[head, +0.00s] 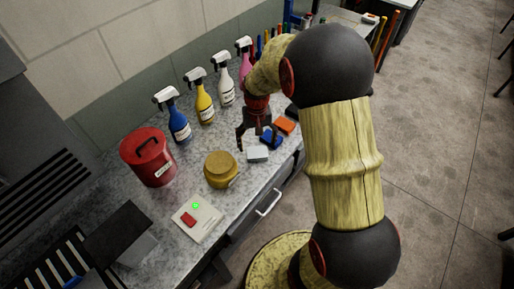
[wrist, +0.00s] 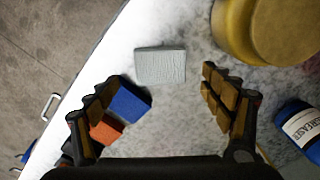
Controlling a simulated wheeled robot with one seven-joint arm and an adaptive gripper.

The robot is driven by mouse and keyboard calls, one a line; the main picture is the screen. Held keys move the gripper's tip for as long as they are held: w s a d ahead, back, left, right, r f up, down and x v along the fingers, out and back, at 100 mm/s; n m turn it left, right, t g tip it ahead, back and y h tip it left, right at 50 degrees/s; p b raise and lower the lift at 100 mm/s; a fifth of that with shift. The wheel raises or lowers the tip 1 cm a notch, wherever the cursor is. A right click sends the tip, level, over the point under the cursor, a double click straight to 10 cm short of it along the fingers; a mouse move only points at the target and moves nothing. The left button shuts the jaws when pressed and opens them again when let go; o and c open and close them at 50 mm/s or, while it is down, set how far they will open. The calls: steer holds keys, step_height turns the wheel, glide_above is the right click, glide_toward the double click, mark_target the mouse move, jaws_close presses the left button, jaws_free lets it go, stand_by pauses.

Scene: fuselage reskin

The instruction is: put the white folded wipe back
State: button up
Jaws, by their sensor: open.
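The white folded wipe (head: 257,153) lies flat on the speckled countertop near its front edge. In the wrist view the wipe (wrist: 160,66) shows as a pale grey-white pad, just beyond the space between my fingertips. My gripper (head: 256,140) is open and points down over the counter, right by the wipe. In the wrist view my gripper (wrist: 158,90) has its fingers spread wide with nothing between the tips. A blue folded wipe (head: 271,139) and an orange one (head: 285,125) lie in line behind the white wipe. The blue one (wrist: 130,101) is close to the left finger in the wrist view.
A yellow-lidded jar (head: 221,169) stands left of the white wipe. A red can (head: 148,157) and several spray bottles (head: 204,101) stand along the wall. The counter's front edge is close.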

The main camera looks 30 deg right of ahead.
step_height(320, 180, up, 7)
step_height(320, 180, up, 12)
steer(key=n+t+p, duration=0.1)
steer(key=n+t, duration=0.1)
glide_above(257, 152)
steer(key=s+a, duration=0.6)
steer(key=a, duration=0.1)
steer(key=s+a+r+n+t, duration=0.1)
steer(key=s+a+r, duration=0.2)
steer(key=s, duration=0.4)
steer(key=s+a+r+n+t, duration=0.2)
steer(key=s+a+r, duration=0.2)
steer(key=s, duration=0.3)
steer(key=shift+a+r+t, duration=0.15)
steer(key=shift+t, duration=0.15)
step_height(257, 152, down, 4)
steer(key=b, duration=0.3)
steer(key=shift+r+b, duration=0.15)
steer(key=shift+b, duration=0.25)
steer(key=shift+c, duration=0.5)
